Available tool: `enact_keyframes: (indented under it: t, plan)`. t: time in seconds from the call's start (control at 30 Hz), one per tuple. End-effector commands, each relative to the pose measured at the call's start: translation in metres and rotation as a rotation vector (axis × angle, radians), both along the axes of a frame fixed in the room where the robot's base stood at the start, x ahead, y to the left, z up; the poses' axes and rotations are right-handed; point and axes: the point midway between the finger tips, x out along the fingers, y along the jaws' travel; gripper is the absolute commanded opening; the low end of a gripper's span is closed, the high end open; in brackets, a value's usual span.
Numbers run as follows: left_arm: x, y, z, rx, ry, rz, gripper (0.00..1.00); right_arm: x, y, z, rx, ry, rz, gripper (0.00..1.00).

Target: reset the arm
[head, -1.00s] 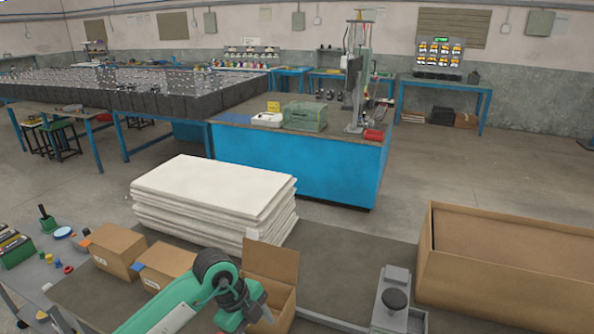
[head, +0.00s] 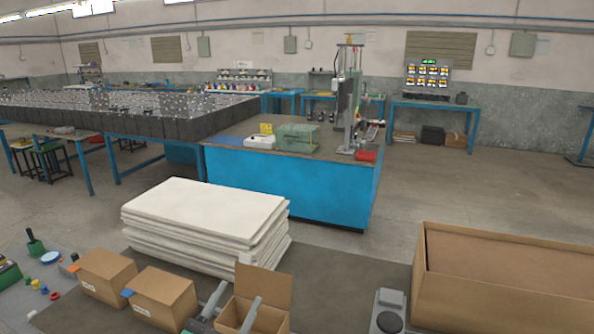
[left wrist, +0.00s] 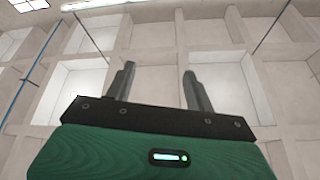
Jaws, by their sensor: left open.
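My left gripper (head: 233,308) shows at the bottom of the head view, its two grey fingers pointing up in front of the open cardboard box (head: 270,288). The fingers are apart and nothing is between them. In the left wrist view the left gripper (left wrist: 161,90) is open and empty, with the ceiling and upper walls behind it. Most of my left arm is out of the head view. My right gripper is not in view.
Two closed cardboard boxes (head: 107,276) and (head: 165,296) stand left of the open box. A stack of white sheets (head: 205,212) lies behind them. A large brown carton (head: 510,290) stands at right. A grey device (head: 388,310) is between.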

Motion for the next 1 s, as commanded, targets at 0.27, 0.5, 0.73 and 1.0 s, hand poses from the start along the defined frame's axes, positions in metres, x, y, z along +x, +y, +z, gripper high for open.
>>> enact_keyframes:
  t: [0.27,0.5,0.73,1.0]
  plan:
    - [-0.02,0.087,-0.094,-0.081,0.485,0.38,0.54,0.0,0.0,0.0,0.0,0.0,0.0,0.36]
    - [-0.094,0.123,-0.193,-0.008,1.012,0.516,0.54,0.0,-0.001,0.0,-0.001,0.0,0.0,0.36]
    - [-0.173,0.124,-0.245,0.104,1.396,0.472,0.54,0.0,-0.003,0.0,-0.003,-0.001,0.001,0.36]
    - [-0.252,0.116,-0.269,0.221,1.705,0.337,0.54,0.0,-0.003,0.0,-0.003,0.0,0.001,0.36]
